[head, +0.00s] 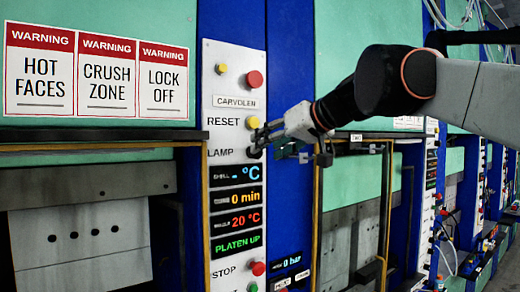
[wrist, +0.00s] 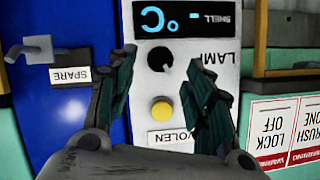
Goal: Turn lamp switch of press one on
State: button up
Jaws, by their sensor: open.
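The lamp switch of the near press is a round black knob beside the LAMP label; it shows in the wrist view (wrist: 160,59), which is upside down. A small pale mark shows at its lower edge there. In the wrist view the fingers (wrist: 161,66) stand either side of the knob, with gaps on both sides. I cannot tell how deep the tips are.
A yellow RESET button (head: 253,122) sits just above the knob, and a red button (head: 254,78) is higher. Lit displays (head: 237,197) are below. Warning signs (head: 108,73) hang left.

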jog(key=shift+x, duration=2.05)
jog(key=shift+c, duration=0.2)
jog(key=c, duration=1)
